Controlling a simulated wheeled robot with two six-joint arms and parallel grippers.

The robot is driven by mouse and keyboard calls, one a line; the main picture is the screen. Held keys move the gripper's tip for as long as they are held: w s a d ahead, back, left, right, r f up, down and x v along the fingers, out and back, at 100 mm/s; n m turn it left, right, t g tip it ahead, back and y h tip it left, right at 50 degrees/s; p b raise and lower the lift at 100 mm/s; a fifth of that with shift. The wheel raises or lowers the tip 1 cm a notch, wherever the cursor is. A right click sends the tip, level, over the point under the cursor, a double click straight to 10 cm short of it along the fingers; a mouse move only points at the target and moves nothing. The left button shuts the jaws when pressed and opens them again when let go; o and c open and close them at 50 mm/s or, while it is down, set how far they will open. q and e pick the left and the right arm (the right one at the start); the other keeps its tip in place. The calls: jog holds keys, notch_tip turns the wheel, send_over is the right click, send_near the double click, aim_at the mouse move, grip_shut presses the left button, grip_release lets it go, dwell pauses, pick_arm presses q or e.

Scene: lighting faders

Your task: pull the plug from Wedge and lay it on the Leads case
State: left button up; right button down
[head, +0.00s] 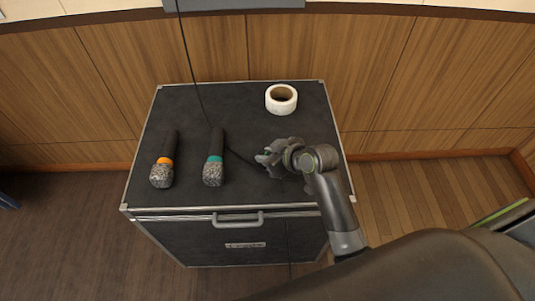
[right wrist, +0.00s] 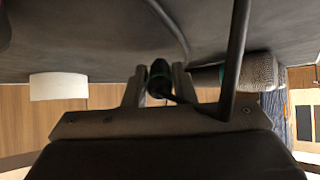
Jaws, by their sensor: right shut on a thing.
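My right gripper (head: 264,158) is low over the top of the black case (head: 185,105), between the teal-ringed microphone and the white roll. In the head view the plug is mostly hidden by the gripper. A thin black cable (head: 190,62) runs from the top edge down to the gripper. The case's front label (head: 245,245) is too small to read. My left gripper is not in view.
A microphone with an orange ring (head: 163,160) and one with a teal ring (head: 214,160) lie on the left of the case top. A white tape roll (head: 281,99) lies at the back right. A grey panel (head: 240,4) shows at the top edge.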

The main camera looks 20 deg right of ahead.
jog(key=c, duration=1.1)
grip_release()
jog(key=p+v, duration=0.2)
jog(key=v, duration=1.5)
jog(key=shift+s+r, duration=0.1)
jog(key=shift+s, duration=0.1)
